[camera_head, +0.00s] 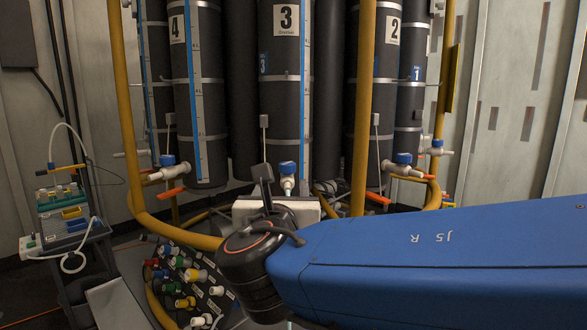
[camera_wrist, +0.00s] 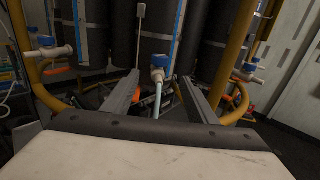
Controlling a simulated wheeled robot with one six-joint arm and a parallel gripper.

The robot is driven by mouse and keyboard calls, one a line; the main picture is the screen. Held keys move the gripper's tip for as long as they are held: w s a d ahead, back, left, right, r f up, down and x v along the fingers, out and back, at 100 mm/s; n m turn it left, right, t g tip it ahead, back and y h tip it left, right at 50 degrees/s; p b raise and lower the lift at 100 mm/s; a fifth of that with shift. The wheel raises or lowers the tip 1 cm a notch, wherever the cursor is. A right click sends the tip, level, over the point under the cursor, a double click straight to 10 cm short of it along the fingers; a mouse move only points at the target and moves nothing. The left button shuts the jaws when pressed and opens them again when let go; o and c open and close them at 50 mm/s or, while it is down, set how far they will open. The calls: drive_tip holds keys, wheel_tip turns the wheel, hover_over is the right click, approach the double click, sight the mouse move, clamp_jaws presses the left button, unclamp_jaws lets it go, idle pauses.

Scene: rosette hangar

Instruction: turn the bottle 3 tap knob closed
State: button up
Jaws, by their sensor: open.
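Bottle 3 (camera_head: 286,60) is a tall dark cylinder with a white "3" label, at the back centre of the head view. Its blue tap knob (camera_head: 287,167) sits on a white valve near its foot, partly hidden below by my gripper (camera_head: 268,187). In the wrist view the blue knob (camera_wrist: 159,61) shows between and beyond the fingertips of my gripper (camera_wrist: 159,76), with a pale spout running down below it. My fingers are open and empty, one on each side of the tap. They look apart from the knob; the exact distance is unclear.
Bottles 4 (camera_head: 193,100) and 2 (camera_head: 379,90) stand on either side with their own blue taps (camera_head: 168,160) and (camera_head: 403,158). Yellow pipes (camera_head: 121,90) and (camera_head: 361,110) stand in front of the bottles. A panel of coloured connectors (camera_head: 185,280) lies low at left.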

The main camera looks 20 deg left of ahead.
sight(287, 170)
drive_tip(key=x, duration=1.5)
drive_tip(key=shift+w+a, duration=0.15)
drive_tip(key=shift+w, duration=0.2)
drive_tip(key=c, duration=1.1)
